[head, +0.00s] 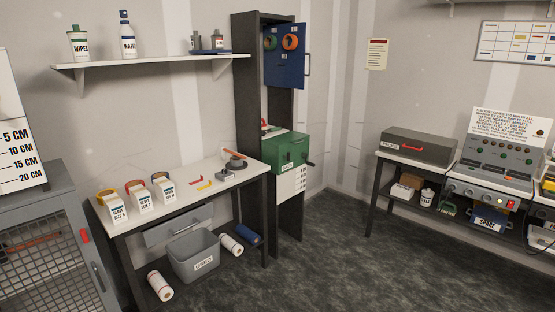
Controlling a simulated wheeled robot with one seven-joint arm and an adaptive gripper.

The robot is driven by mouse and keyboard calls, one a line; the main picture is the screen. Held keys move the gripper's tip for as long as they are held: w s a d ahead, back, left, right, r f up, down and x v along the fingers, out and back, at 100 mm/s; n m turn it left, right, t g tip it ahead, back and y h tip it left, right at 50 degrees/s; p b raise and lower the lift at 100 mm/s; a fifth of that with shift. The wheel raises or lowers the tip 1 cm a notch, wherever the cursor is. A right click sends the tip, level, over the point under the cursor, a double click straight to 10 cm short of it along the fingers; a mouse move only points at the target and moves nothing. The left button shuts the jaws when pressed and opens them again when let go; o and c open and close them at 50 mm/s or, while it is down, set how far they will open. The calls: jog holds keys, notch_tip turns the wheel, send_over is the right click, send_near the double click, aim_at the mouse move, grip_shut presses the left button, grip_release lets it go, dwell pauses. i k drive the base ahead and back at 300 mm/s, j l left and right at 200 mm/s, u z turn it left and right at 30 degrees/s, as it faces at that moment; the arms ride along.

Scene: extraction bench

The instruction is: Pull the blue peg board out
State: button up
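The blue peg board (284,73) is an upright blue panel at the upper part of a tall dark narrow frame (247,130), near the middle of the head view. Orange and green rings and small light tags hang on its upper part. A dark handle (307,65) stands at its right edge. The board appears to stick out past the front of the frame; how far it is drawn out I cannot tell. My gripper is not in view.
A green box with a crank (287,148) sits in the frame below the board. A white-topped bench (190,203) stands left, a wall shelf (150,60) above it. Another bench with a grey case (416,146) stands right. Dark floor (330,240) is open between.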

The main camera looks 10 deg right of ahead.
aim_at(282, 67)
jog(key=i+l+z, duration=0.1)
jog(key=i+z, duration=0.3)
jog(key=i, duration=2)
